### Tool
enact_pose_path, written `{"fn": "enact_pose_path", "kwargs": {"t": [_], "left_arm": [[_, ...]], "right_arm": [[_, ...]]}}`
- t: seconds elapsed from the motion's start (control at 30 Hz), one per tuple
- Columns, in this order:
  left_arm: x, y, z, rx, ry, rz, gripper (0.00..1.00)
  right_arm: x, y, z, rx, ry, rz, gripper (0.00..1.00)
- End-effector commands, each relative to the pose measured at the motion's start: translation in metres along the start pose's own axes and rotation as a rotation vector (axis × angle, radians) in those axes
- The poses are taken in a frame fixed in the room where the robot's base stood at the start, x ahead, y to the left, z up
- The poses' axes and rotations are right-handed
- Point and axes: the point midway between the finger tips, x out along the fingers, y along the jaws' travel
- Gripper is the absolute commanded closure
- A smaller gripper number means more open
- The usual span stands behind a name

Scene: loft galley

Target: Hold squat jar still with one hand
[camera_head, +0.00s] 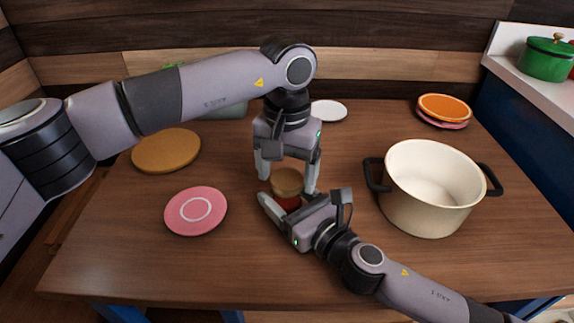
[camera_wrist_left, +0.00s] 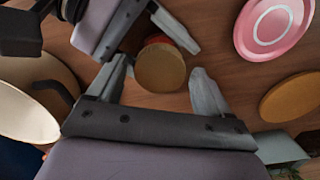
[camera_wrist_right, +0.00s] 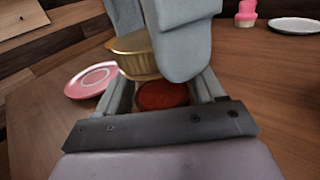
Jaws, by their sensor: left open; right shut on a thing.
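The squat jar (camera_head: 290,203) has a red body and a tan-gold lid (camera_head: 287,181). It stands on the wooden table between my grippers. My right gripper (camera_head: 288,207) comes in low from the right and is shut on the red body, which shows between its fingers in the right wrist view (camera_wrist_right: 163,96). My left gripper (camera_head: 287,177) points down from above, open, with one finger on each side of the lid. The left wrist view shows the lid (camera_wrist_left: 160,68) between the spread fingers. A left finger hides part of the lid in the right wrist view.
A pink plate (camera_head: 181,216) lies left of the jar, with a round tan mat (camera_head: 166,150) behind it. A large cream pot (camera_head: 425,215) stands close on the right. A white plate (camera_head: 328,111) and an orange disc (camera_head: 445,106) lie at the back. The front table edge is clear.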

Motion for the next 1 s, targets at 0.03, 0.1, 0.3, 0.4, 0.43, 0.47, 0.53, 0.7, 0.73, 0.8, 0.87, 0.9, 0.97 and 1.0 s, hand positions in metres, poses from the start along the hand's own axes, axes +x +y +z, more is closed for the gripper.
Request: {"fn": "enact_pose_path", "kwargs": {"t": [0.03,0.1,0.3,0.4,0.43,0.47,0.53,0.7,0.73,0.8,0.87,0.9,0.97,1.0], "left_arm": [[-0.0001,-0.0002,0.0000,0.000,0.000,0.000,0.23],[-0.0002,-0.0002,-0.0001,-0.001,0.000,0.000,0.46],[-0.0004,-0.0004,-0.0001,-0.001,0.000,0.000,0.78],[-0.0005,-0.0004,-0.0002,-0.008,0.000,-0.001,0.79],[-0.0005,-0.0005,-0.0002,-0.017,0.000,-0.001,0.79],[-0.0006,-0.0005,-0.0002,-0.034,0.001,-0.001,0.79],[-0.0007,-0.0006,-0.0002,-0.097,0.001,-0.001,0.79],[-0.0012,-0.0009,-0.0003,-0.359,0.002,-0.001,0.79],[-0.0012,-0.0009,-0.0003,-0.408,0.002,-0.001,0.79],[-0.0013,-0.0009,-0.0002,-0.524,0.002,-0.001,0.79],[-0.0013,-0.0009,-0.0002,-0.623,0.002,-0.001,0.79],[-0.0014,-0.0008,-0.0001,-0.689,0.001,0.000,0.79],[-0.0013,-0.0008,-0.0001,-0.788,0.001,0.000,0.79],[-0.0014,-0.0008,0.0000,-0.854,0.001,0.000,0.79]], "right_arm": [[0.0000,-0.0001,0.0000,0.000,0.000,0.000,1.00],[0.0000,-0.0001,0.0000,0.000,0.000,0.000,1.00],[0.0000,-0.0001,0.0000,0.000,0.000,0.000,1.00],[0.0000,-0.0001,0.0000,0.000,0.000,0.000,1.00],[0.0000,-0.0002,0.0000,0.000,0.000,0.000,1.00],[0.0000,-0.0001,0.0000,0.000,0.000,0.000,1.00],[0.0000,-0.0001,0.0000,0.000,0.000,0.000,1.00],[0.0000,-0.0002,0.0000,0.000,0.000,0.000,1.00],[0.0000,-0.0002,0.0000,0.000,0.000,0.000,1.00],[0.0000,-0.0002,0.0000,0.000,0.000,-0.001,1.00],[0.0000,-0.0002,0.0000,0.000,0.000,-0.001,1.00],[0.0000,-0.0002,0.0000,0.000,0.000,-0.001,1.00],[0.0000,-0.0002,0.0000,0.000,0.000,-0.001,1.00],[0.0000,-0.0003,-0.0001,0.000,0.000,-0.001,1.00]]}}
